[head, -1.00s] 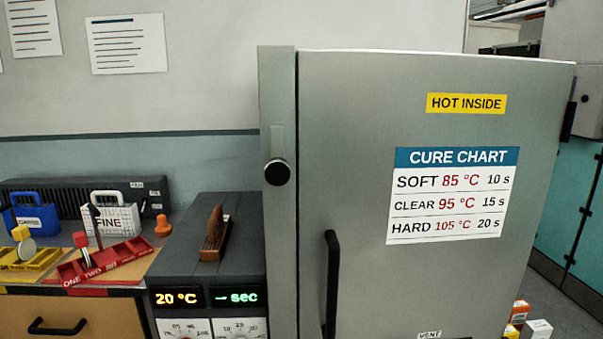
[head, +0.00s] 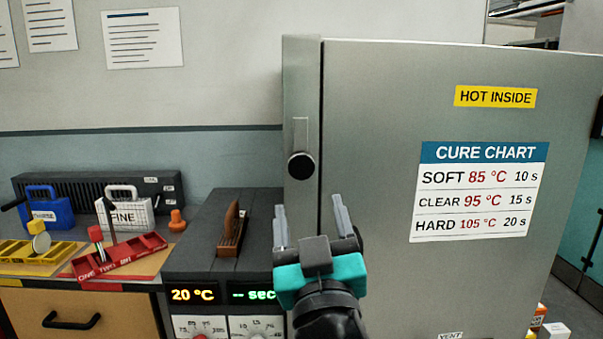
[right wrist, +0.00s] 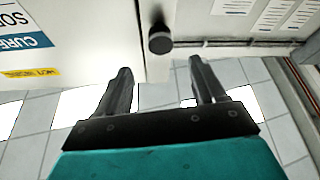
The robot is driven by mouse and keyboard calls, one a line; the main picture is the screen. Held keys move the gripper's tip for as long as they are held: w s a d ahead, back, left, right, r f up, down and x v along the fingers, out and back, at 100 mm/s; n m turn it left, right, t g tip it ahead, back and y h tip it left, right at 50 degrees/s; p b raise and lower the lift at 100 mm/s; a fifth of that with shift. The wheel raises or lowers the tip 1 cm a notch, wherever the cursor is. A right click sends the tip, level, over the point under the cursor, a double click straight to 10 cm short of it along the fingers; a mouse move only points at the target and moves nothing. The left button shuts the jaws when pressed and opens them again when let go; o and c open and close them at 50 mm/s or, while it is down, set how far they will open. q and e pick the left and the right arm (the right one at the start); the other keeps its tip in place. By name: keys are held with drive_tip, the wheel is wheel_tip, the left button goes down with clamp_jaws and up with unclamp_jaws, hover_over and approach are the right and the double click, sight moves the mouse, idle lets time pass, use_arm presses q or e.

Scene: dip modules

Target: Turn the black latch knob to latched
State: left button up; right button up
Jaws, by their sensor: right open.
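The black latch knob (head: 301,166) sits on the narrow grey side strip of the oven, left of the closed door (head: 385,110). A light grey plate shows just above the knob. My right gripper (head: 310,212) is open and empty, its fingers pointing up in front of the oven, a little below the knob in the head view. In the right wrist view the knob (right wrist: 160,40) lies beyond the fingertips and between their lines, apart from the gripper (right wrist: 163,78). My left gripper is not in view.
A dark control box (head: 205,262) with lit displays stands left of the oven, with a brown wooden object (head: 232,230) on top. Blue and white cases, a red tray (head: 120,258) and a yellow tray (head: 40,257) lie on the bench further left.

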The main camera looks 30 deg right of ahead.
sight(302, 170)
drive_tip(key=p+x, duration=0.1)
drive_tip(key=x, duration=0.8)
drive_tip(key=shift+w+d+r, duration=0.1)
drive_tip(key=shift+w+r, duration=0.1)
drive_tip(key=shift+w+d+r+p, duration=0.15)
drive_tip(key=shift+w+d+p, duration=0.2)
drive_tip(key=shift+w, duration=0.3)
clamp_jaws()
